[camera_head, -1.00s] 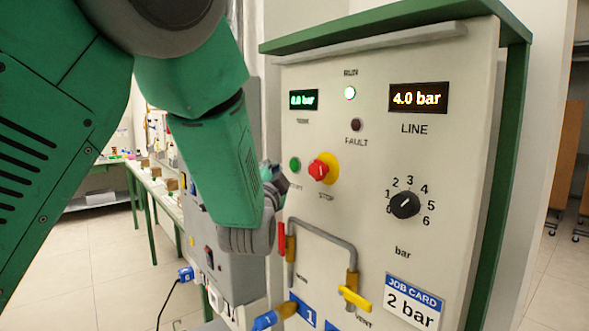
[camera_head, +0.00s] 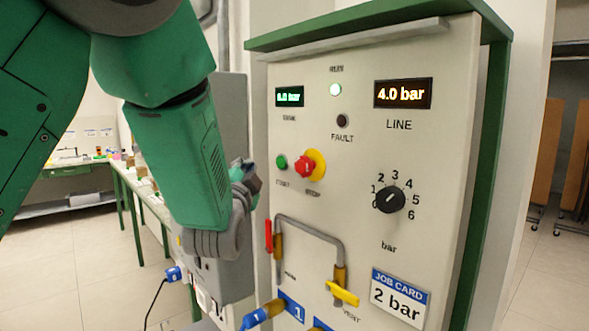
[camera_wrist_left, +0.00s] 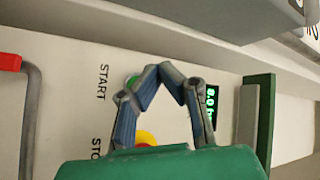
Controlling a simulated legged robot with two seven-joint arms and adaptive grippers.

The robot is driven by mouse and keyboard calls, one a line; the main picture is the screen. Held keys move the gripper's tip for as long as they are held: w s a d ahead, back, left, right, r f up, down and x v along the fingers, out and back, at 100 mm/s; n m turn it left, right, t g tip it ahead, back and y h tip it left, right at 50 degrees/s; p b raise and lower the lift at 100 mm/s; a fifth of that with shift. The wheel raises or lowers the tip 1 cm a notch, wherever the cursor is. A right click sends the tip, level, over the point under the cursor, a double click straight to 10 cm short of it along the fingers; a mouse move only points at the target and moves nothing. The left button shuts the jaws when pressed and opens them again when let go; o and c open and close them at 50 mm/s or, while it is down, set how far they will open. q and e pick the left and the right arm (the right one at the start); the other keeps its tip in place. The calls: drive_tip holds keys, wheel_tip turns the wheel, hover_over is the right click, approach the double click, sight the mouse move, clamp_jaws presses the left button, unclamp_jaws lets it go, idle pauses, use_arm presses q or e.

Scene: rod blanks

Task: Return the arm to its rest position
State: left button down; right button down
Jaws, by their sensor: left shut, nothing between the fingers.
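My left gripper (camera_head: 250,178) is partly hidden behind my own wrist, just left of the green START button (camera_head: 281,162). In the left wrist view the gripper (camera_wrist_left: 160,72) is shut and empty, with its fingertips together in front of the panel face. They appear apart from the panel. The red STOP knob (camera_head: 304,167) on its yellow base is right of START. My right gripper is not in view.
The control panel (camera_head: 430,260) fills the middle right. The LINE display (camera_head: 403,93) reads 4.0 bar; the RUN lamp (camera_head: 335,90) is lit. A grey pipe (camera_head: 310,227) with red and yellow handles juts out low down. A bench (camera_head: 140,190) stands behind at left.

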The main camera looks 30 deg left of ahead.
use_arm(q)
drive_tip(key=s+d+f+n+g+h+b, duration=0.1)
drive_tip(key=s+f+g, duration=0.1)
drive_tip(key=f, duration=0.9)
drive_tip(key=s+d+f+g+h+b, duration=0.1)
drive_tip(key=s+f+g+h+b, duration=0.15)
drive_tip(key=f, duration=0.95)
drive_tip(key=s+d+f+n+g+h, duration=0.1)
drive_tip(key=s+d+f+g, duration=0.15)
drive_tip(key=f, duration=0.85)
drive_tip(key=s+d+f+n+g+h+b, duration=0.1)
drive_tip(key=s+f+g, duration=0.4)
drive_tip(key=s+f, duration=0.8)
drive_tip(key=s+d+f+n+g+h+b, duration=0.2)
drive_tip(key=s+f+g, duration=0.4)
drive_tip(key=s+f, duration=0.7)
drive_tip(key=s+d+n+b, duration=0.1)
drive_tip(key=s+d, duration=0.1)
drive_tip(key=s, duration=0.2)
drive_tip(key=shift+s+d+f+n, duration=0.15)
drive_tip(key=shift+f+n, duration=0.1)
drive_tip(key=shift+n, duration=0.05)
